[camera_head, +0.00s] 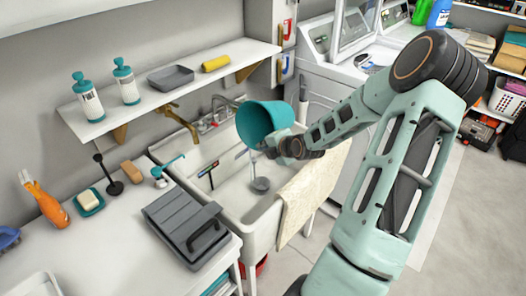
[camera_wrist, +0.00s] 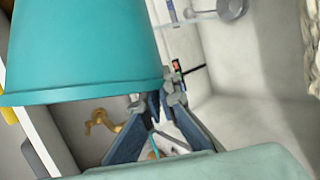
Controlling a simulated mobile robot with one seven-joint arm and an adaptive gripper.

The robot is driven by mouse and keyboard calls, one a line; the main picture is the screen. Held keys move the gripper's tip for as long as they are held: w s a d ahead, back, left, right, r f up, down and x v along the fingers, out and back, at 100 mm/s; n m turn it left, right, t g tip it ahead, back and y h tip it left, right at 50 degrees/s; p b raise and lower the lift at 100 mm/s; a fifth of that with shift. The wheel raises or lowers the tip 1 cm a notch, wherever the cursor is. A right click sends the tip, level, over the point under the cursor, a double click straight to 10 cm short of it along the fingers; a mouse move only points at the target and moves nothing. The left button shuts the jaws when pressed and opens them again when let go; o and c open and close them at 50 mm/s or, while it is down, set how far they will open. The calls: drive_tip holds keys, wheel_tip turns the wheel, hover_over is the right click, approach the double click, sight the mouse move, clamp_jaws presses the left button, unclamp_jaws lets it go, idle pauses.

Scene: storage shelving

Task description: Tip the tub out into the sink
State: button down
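The teal tub (camera_head: 262,122) is held in the air above the back right part of the sink (camera_head: 222,205), and it looks tilted. It fills the upper left of the wrist view (camera_wrist: 85,45), with its rim towards the bottom of that picture. My gripper (camera_head: 277,148) is at the tub's right side, and its fingers (camera_wrist: 160,98) meet at the rim and look shut on it. I cannot see what is inside the tub. The sink basin below shows a grey drain piece (camera_head: 261,185) and a small dark-handled tool (camera_head: 209,173).
A brass tap (camera_head: 178,120) and a chrome tap (camera_head: 222,108) are behind the sink. A shelf (camera_head: 160,92) with bottles is above left. A beige towel (camera_head: 310,190) hangs over the sink's right edge.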

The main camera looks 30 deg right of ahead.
drive_tip(key=shift+s+a+f+n+t+h+b, duration=0.15)
drive_tip(key=shift+f+n+t+h+b, duration=0.35)
drive_tip(key=shift+b, duration=2.35)
drive_tip(key=shift+w+a+f+n+t+h+b, duration=0.15)
drive_tip(key=shift+f+h+b, duration=0.4)
drive_tip(key=shift+b, duration=2.35)
drive_tip(key=shift+s+a+f+n+t+h+b, duration=0.25)
drive_tip(key=shift+f+b, duration=0.6)
drive_tip(key=shift+b, duration=2)
drive_tip(key=shift+w+b, duration=0.15)
drive_tip(key=shift+b, duration=0.85)
